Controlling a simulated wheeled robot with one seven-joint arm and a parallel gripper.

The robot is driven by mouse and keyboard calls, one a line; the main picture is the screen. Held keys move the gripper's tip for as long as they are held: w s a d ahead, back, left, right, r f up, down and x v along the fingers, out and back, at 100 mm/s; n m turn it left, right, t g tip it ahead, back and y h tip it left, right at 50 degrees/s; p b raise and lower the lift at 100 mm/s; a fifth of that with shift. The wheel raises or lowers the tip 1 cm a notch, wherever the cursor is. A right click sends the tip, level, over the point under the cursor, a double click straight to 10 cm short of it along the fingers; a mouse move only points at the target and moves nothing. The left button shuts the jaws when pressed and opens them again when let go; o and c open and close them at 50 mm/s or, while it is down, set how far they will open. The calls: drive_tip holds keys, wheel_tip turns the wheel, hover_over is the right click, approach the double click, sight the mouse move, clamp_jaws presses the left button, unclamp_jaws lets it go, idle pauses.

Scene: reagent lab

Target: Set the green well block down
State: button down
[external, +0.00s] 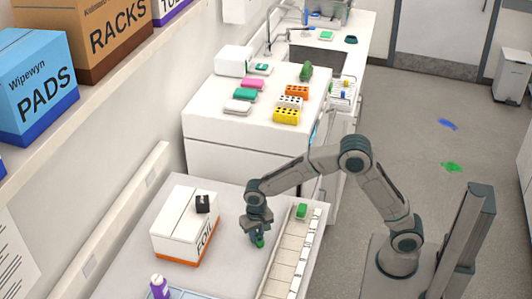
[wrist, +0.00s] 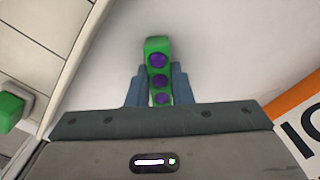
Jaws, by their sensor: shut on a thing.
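A green well block (wrist: 157,48) with purple wells is held between the two fingers of my gripper (wrist: 158,86) in the wrist view. In the external view my gripper (external: 257,232) points down over the near bench, and the lower end of the green block (external: 260,243) shows beneath it. It is between the foil box and the pale segmented strip. I cannot tell whether the block touches the bench top. A second green block (external: 301,211) sits at the far end of the strip; a green block (wrist: 10,110) also shows at the wrist view's left edge.
The foil box (external: 180,228), with a small black item (external: 203,203) on top, stands left of my gripper. The pale segmented strip (external: 284,262) lies to its right. A purple-capped bottle (external: 159,286) is at the front left. Bare bench (external: 228,272) lies in front.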

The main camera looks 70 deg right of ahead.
sight(257, 235)
drive_tip(key=shift+f, duration=0.25)
drive_tip(key=c, duration=1.3)
unclamp_jaws()
drive_tip(key=shift+r, duration=0.1)
drive_tip(key=shift+r, duration=0.15)
wheel_tip(257, 235, up, 12)
drive_tip(key=s+d+r+n, duration=0.2)
drive_tip(key=s+d+r, duration=0.1)
drive_tip(key=s, duration=0.4)
drive_tip(key=s+d+f+n+t, duration=0.1)
drive_tip(key=s+n, duration=0.2)
drive_tip(key=s, duration=0.7)
drive_tip(key=s+d+f+n+t, duration=0.1)
drive_tip(key=s+n, duration=0.3)
drive_tip(key=s, duration=0.7)
drive_tip(key=shift+d+f+t+b, duration=0.35)
drive_tip(key=shift+d+t, duration=0.15)
drive_tip(key=shift+d, duration=0.25)
